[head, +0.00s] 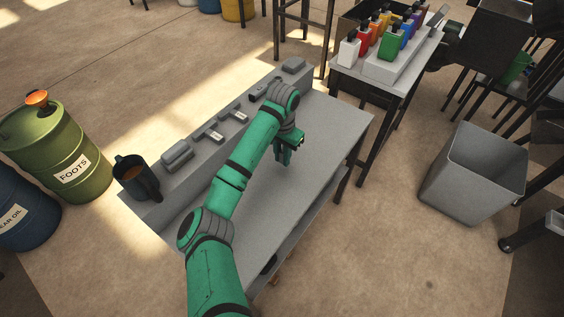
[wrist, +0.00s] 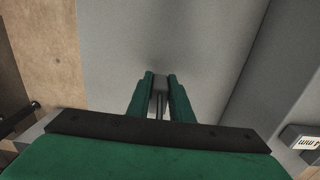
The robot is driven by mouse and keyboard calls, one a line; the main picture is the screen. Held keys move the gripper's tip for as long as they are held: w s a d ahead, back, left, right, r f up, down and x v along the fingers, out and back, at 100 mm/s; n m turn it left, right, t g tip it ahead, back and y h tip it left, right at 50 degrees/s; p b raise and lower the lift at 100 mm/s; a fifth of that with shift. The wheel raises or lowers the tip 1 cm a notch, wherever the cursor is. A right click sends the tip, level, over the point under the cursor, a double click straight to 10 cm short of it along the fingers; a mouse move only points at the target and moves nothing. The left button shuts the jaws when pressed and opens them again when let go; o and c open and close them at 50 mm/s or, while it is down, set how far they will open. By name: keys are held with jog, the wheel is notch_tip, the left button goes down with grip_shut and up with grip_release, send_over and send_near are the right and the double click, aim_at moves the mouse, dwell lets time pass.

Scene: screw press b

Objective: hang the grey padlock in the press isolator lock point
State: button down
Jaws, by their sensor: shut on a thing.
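My gripper (head: 290,156) is over the grey bench top, right of the raised ledge. In the wrist view its two green fingers (wrist: 160,78) are closed on a small grey piece, which looks like the grey padlock (wrist: 160,83). Only a little of it shows between the fingertips, with thin metal bars nearer the camera. In the head view the padlock cannot be made out. Several grey fittings sit along the ledge, among them a box (head: 177,154) and a lever-like fitting (head: 208,134). I cannot tell which one is the press isolator lock point.
The grey bench (head: 325,125) is mostly bare. A dark mug (head: 137,178) stands at the ledge's near end. A side table (head: 405,75) holds several coloured bottles. A grey bin (head: 475,172) stands to the right, a green drum (head: 60,150) to the left.

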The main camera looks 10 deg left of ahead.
aim_at(282, 163)
jog(key=shift+w+a+f, duration=0.1)
jog(key=shift+w+f, duration=0.1)
jog(key=shift+f, duration=0.15)
notch_tip(282, 163, down, 2)
jog(key=shift+s+f, duration=0.1)
jog(key=shift+f, duration=0.4)
jog(key=shift+a+f, duration=0.1)
jog(key=shift+a, duration=0.05)
jog(key=c, duration=1.7)
grip_release()
jog(key=shift+o, duration=0.6)
